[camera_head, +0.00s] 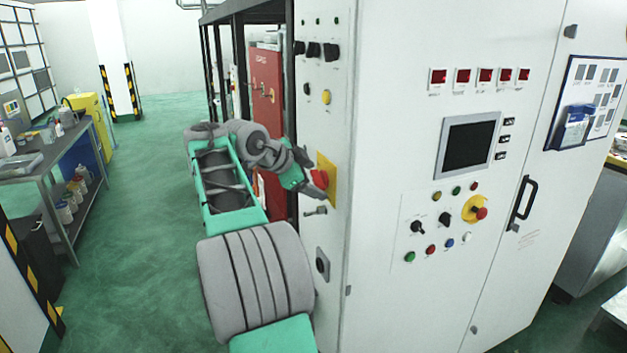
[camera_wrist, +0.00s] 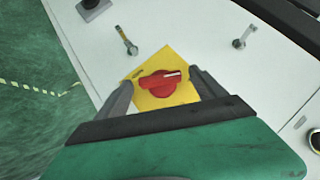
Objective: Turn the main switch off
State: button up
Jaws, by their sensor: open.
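The main switch is a red rotary knob (camera_head: 319,178) on a yellow plate (camera_head: 331,183), on the narrow left side of the white cabinet. In the wrist view the red knob (camera_wrist: 160,84) carries a white mark on its right part, and its yellow plate (camera_wrist: 175,58) looks tilted. My gripper (camera_head: 312,184) is at the knob from the left. In the wrist view my gripper (camera_wrist: 160,92) is open, with one finger on each side of the knob. I cannot tell whether the fingers touch it.
A metal handle (camera_head: 315,211) sits below the switch, and black knobs (camera_head: 314,50) sit above it. The cabinet front (camera_head: 400,120) carries a screen (camera_head: 468,145), buttons and a red emergency stop (camera_head: 480,212). A red cabinet (camera_head: 266,90) stands behind my arm. The green floor at left is open.

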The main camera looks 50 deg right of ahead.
jog(key=v, duration=0.7)
jog(key=shift+a, duration=0.1)
